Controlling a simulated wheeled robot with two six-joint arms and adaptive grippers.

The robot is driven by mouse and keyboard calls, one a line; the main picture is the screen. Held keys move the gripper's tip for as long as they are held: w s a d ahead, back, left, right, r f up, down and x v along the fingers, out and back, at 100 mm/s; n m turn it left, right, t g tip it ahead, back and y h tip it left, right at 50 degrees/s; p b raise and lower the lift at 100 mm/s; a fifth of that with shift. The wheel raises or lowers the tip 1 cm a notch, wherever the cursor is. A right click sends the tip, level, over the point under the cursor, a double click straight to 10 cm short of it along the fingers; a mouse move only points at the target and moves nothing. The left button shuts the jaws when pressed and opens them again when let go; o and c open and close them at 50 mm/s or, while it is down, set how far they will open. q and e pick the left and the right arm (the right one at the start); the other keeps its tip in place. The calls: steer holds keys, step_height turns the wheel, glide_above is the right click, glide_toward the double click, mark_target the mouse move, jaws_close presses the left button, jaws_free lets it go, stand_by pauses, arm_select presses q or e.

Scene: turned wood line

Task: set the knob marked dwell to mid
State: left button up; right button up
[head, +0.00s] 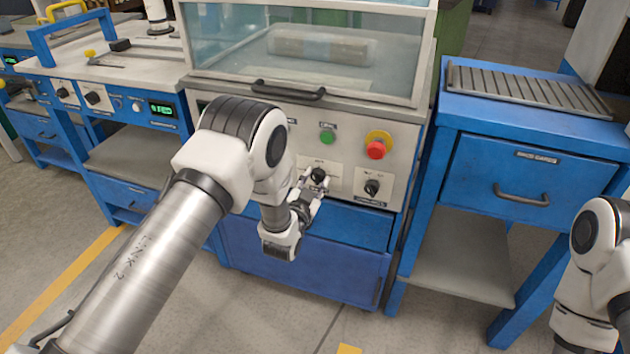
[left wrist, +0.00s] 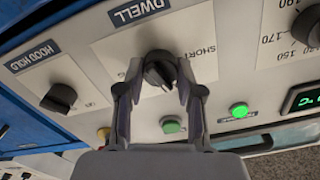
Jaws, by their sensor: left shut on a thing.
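The dwell knob (head: 318,174) is a black knob on a white plate on the front of the grey machine panel. In the left wrist view the knob (left wrist: 160,68) sits under the DWELL label (left wrist: 138,12), with SHORT readable to its right and other marks partly hidden. A pale mark on the knob points down and slightly right in that view. My left gripper (head: 312,186) is at the knob, its fingers on either side; in the left wrist view the gripper (left wrist: 160,88) is shut on it. My right gripper is out of view.
The hood hold knob (head: 372,187) is close to the right of the dwell knob. A red emergency button (head: 376,149) and a green button (head: 327,137) are above. A drawer handle (head: 522,195) projects from the blue bench at the right.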

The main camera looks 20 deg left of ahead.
arm_select(q)
steer(key=shift+m, duration=1.6)
steer(key=o, duration=1.1)
steer(key=shift+o, duration=0.2)
steer(key=s, duration=1.2)
steer(key=shift+a, duration=0.2)
